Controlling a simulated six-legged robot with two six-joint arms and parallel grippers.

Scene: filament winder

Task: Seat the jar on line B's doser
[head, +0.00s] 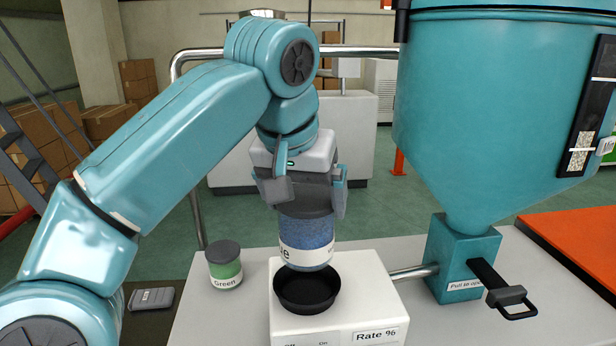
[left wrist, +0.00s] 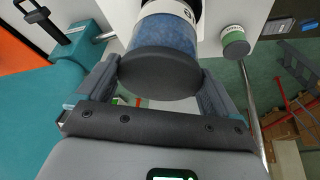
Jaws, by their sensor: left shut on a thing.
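My left gripper (head: 304,190) is shut on a jar of blue granules (head: 306,236) with a white label and a dark grey lid. It holds the jar upright just above the black round cup (head: 305,291) on top of the white doser (head: 372,300), which has a "Rate %" label. A gap seems to show between the jar's base and the cup's rim. In the left wrist view the jar's dark lid (left wrist: 160,75) lies between the two fingers (left wrist: 155,100), and the jar hides most of the cup. My right gripper is not in view.
A jar labelled "Green" (head: 225,265) stands left of the doser on the table (head: 205,310). A small grey device (head: 151,299) lies further left. A teal hopper (head: 490,120) with a black pull handle (head: 503,291) stands at the right, beside an orange surface (head: 575,240).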

